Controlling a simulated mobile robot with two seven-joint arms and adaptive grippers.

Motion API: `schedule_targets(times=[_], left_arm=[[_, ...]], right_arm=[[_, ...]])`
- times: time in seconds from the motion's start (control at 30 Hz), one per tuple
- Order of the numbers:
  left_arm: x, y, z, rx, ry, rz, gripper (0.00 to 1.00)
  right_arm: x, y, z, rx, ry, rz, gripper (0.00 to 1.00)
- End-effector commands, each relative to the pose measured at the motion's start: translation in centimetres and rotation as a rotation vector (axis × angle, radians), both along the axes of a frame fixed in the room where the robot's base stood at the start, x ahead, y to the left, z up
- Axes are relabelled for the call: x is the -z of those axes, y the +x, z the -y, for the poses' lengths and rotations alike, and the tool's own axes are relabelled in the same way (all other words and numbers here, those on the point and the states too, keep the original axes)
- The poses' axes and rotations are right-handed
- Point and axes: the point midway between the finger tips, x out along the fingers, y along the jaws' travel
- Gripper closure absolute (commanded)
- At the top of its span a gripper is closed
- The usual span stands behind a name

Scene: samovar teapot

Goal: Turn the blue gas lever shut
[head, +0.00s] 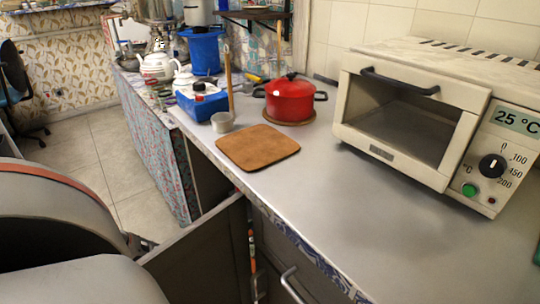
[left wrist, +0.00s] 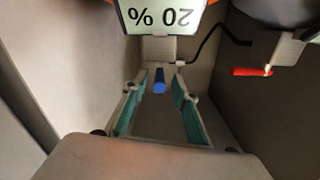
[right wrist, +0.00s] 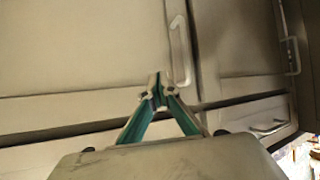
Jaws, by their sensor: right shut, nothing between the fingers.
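The blue gas lever (left wrist: 159,82) shows in the left wrist view, end-on below a pale fitting (left wrist: 158,48) under an upside-down "20 %" display (left wrist: 160,15). My left gripper (left wrist: 160,74) is open inside a cabinet, its two fingers on either side of the lever in the picture. Whether they touch it I cannot tell; gaps show on both sides. My right gripper (right wrist: 158,90) is shut and empty in front of pale cabinet fronts. The head view shows neither gripper and not the lever.
A red lever (left wrist: 253,71) sits to the right in the cabinet, near a black cable (left wrist: 208,40). Cabinet walls flank my left gripper. An open cabinet door (head: 200,255) stands below the counter. A handle (right wrist: 180,50) is beside my right gripper. The counter (head: 300,195) holds a toaster oven (head: 400,100) and red pot (head: 290,100).

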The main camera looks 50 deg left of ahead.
Motion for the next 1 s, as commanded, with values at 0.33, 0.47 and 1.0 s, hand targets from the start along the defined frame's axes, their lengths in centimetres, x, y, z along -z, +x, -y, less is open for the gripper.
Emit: schedule_targets(times=[0.33,0.47,1.0], left_arm=[[0.3,4.8,0.4,0.000,-0.002,-0.004,0.72],[0.2,5.9,0.5,0.000,-0.002,-0.003,0.72],[0.0,6.4,0.5,0.000,-0.002,-0.001,1.00]], right_arm=[[-0.3,0.2,-0.9,0.004,0.037,0.009,1.00],[-0.5,0.4,-1.1,0.005,0.047,0.015,1.00],[-0.8,0.5,-1.2,0.006,0.052,0.021,1.00]])
